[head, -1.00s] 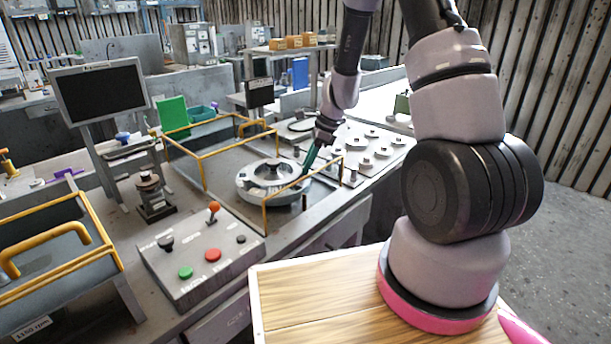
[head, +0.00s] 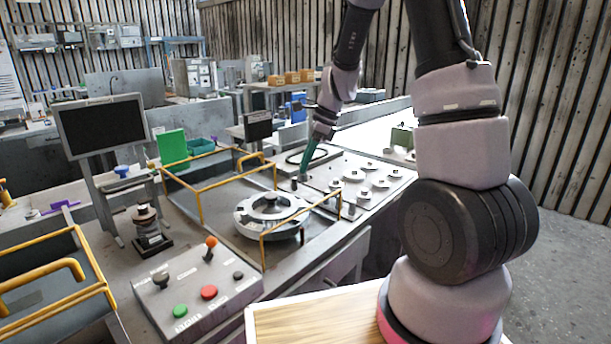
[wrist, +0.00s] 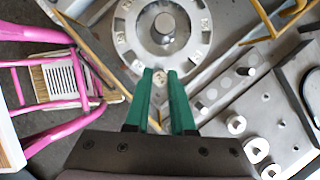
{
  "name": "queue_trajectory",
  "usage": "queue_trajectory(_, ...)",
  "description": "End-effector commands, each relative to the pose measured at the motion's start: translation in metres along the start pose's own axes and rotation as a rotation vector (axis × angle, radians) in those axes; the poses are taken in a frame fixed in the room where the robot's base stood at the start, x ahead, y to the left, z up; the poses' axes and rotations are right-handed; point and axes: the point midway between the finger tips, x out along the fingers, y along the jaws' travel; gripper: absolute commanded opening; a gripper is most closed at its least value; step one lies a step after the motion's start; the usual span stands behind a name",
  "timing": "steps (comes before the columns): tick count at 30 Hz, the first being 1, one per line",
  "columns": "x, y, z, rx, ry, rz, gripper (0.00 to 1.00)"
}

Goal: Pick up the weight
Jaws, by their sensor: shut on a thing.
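My gripper (head: 303,176), with green fingers, is above the bench, just beyond the round grey housing (head: 272,214) in the head view. In the wrist view its fingers (wrist: 160,76) stand a little apart, and a small pale piece shows at their tips. I take it as the weight held between them; it is too small to make out clearly. The housing's ring (wrist: 163,25) lies past the fingertips in the wrist view. A grey plate with several round weights (head: 353,175) lies to the right.
Yellow rails (head: 262,240) stand around the housing. A control box (head: 197,290) with buttons and levers is at front left. A monitor (head: 102,124) stands behind it. A strip with a row of small round spots (wrist: 228,82) and a pink frame (wrist: 70,60) show in the wrist view.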

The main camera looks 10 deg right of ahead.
Motion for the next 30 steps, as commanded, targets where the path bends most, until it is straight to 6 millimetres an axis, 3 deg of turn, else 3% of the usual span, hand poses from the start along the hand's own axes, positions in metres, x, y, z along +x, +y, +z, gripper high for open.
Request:
queue_trajectory(13,-0.032,0.000,0.013,-0.001,0.000,-0.001,0.00)
queue_trajectory(30,-0.034,0.000,0.014,0.000,0.001,0.000,0.00)
